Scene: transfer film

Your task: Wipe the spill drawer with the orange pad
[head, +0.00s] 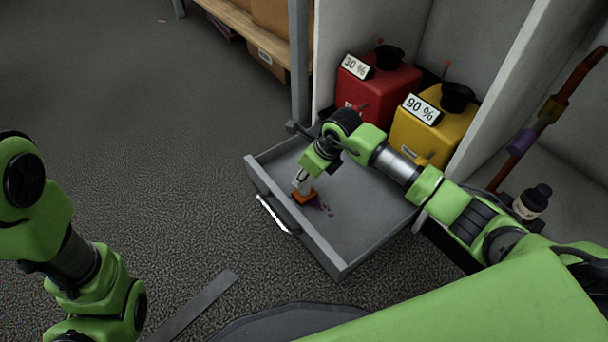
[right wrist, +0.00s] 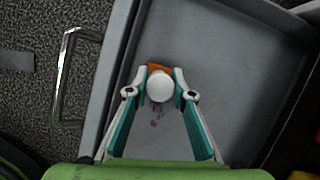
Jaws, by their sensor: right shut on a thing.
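The open grey drawer (head: 359,229) sticks out from a cabinet, and its floor fills much of the right wrist view (right wrist: 222,60). Purple spill marks (head: 323,207) lie on the drawer floor and show in the right wrist view (right wrist: 155,113). The orange pad (head: 304,198) is under a white round knob (right wrist: 160,86), at or just above the floor beside the marks. My right gripper (right wrist: 161,80) is shut on the pad's knob. The pad hides part of the floor. Of my left arm only links show at the left edge; its gripper is out of view.
A red container (head: 380,90) marked 30 % and a yellow container (head: 432,130) marked 90 % stand behind the drawer. A dark-capped bottle (head: 532,203) is at the right. The drawer's walls and handle (head: 272,215) edge the work area. Carpet at left is mostly free.

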